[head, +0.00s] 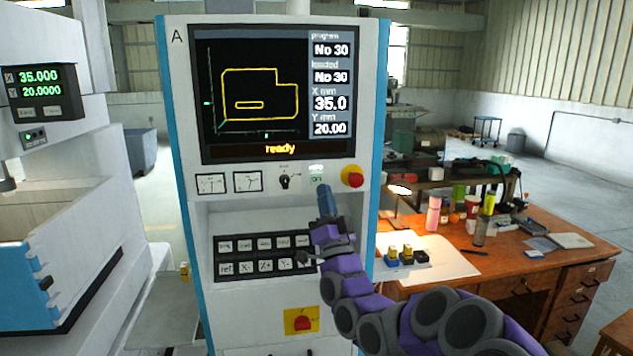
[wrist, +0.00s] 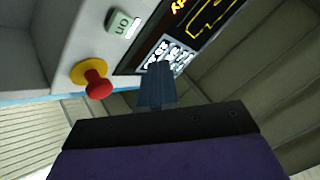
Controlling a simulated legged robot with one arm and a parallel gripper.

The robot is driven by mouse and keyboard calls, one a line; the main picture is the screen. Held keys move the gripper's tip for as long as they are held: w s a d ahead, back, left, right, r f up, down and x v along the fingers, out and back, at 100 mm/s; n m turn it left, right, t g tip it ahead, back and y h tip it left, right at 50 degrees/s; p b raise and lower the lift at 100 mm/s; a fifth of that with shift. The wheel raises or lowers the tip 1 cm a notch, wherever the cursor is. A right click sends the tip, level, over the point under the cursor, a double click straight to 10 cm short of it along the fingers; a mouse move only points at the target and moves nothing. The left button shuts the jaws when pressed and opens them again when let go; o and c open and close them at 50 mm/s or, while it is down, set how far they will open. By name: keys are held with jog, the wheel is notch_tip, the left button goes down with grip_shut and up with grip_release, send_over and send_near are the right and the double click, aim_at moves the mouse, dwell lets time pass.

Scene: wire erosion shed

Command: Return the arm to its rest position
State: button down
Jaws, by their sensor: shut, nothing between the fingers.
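My purple and grey arm reaches up from the lower right in the head view. My gripper (head: 326,200) is shut and empty, in front of the control cabinet (head: 270,190), just below the green ON button (head: 318,176). In the wrist view my gripper (wrist: 158,75) points towards the cabinet's panel, with the ON button (wrist: 122,22) above and left of the fingertips, and the red knob (wrist: 96,84) to the left. Whether the fingers touch the panel cannot be told.
The cabinet's screen (head: 265,95) reads "ready". A red emergency button (head: 303,319) sits low on the cabinet. A keypad (head: 264,256) is left of my gripper. A wooden desk (head: 590,262) with bottles and tools stands to the right. A white machine (head: 55,190) stands left.

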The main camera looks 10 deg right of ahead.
jog(key=shift+a, duration=0.1)
jog(key=a+f+n+g+y, duration=0.4)
jog(key=a+f+n+g, duration=0.1)
jog(key=a+g, duration=0.2)
jog(key=s+a+f+n+g+h, duration=0.2)
jog(key=s+f+g, duration=0.5)
jog(key=s+f, duration=0.3)
jog(key=s+d+f+g+h, duration=0.1)
jog(key=s+d+f+g, duration=0.2)
jog(key=s, duration=1)
jog(key=s+d+f+g+h, duration=0.2)
jog(key=s+g, duration=0.4)
jog(key=s, duration=0.8)
jog(key=s+d+f+g+h, duration=0.1)
jog(key=s+d+f+g, duration=0.2)
jog(key=s, duration=1)
notch_tip(320, 180, down, 3)
jog(key=g, duration=0.2)
jog(key=shift+s+d+f+m+g+h, duration=0.15)
jog(key=shift+s+d+m+g+h, duration=0.15)
jog(key=shift+d+m+h, duration=0.1)
